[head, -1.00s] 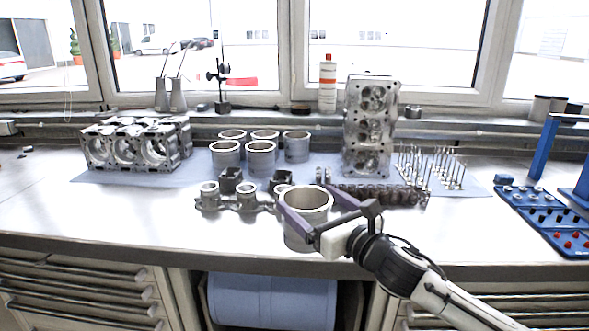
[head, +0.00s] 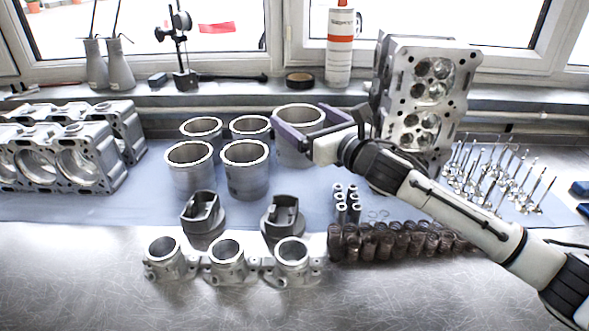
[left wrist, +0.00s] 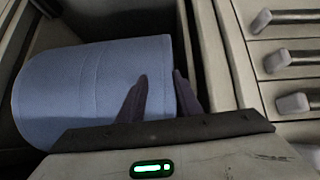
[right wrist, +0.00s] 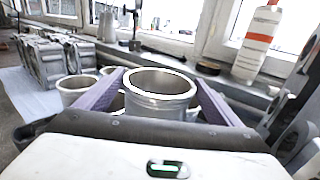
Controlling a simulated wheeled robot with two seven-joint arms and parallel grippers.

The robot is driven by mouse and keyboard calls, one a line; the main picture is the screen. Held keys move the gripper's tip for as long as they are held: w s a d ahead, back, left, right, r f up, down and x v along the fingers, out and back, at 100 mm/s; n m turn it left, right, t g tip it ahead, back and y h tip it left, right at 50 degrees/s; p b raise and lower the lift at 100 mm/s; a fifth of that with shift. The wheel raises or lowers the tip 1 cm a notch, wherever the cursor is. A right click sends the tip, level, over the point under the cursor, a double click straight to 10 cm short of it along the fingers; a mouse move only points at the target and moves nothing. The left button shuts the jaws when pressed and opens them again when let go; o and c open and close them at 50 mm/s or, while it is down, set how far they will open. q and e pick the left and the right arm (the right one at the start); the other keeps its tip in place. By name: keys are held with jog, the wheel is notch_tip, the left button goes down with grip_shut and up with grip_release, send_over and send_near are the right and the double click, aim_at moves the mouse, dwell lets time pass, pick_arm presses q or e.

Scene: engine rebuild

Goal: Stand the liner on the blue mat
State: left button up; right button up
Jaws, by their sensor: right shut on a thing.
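The held liner (head: 298,135) is a grey metal cylinder with a bright rim. My right gripper (head: 312,130) is shut on it, its purple fingers on either side of the upper wall. In the right wrist view the liner (right wrist: 160,100) is upright between the fingers. It is over the back of the blue mat (head: 100,208), right of the other liners; I cannot tell whether its base touches the mat. My left gripper (left wrist: 160,95) is empty, with a narrow gap between its fingers. It is outside the head view.
Several liners stand left of the held one, the nearest being one liner (head: 246,170). A cylinder head (head: 420,95) stands close on the right, with valves (head: 500,175) beyond. The engine block (head: 70,150) is at left. A blue roll (left wrist: 90,90) lies below my left gripper.

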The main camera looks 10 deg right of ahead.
pick_arm(q)
jog(key=shift+s+f+b, duration=0.5)
jog(key=shift+f, duration=0.2)
pick_arm(e)
notch_tip(320, 180, down, 9)
jog(key=shift+s+f, duration=0.15)
pick_arm(q)
jog(key=shift+w, duration=0.1)
pick_arm(e)
jog(key=o, duration=0.9)
jog(key=shift+f, duration=0.3)
jog(key=o, duration=0.3)
pick_arm(q)
jog(key=shift+f+b, duration=0.55)
pick_arm(e)
jog(key=v, duration=1.2)
jog(key=shift+r, duration=0.15)
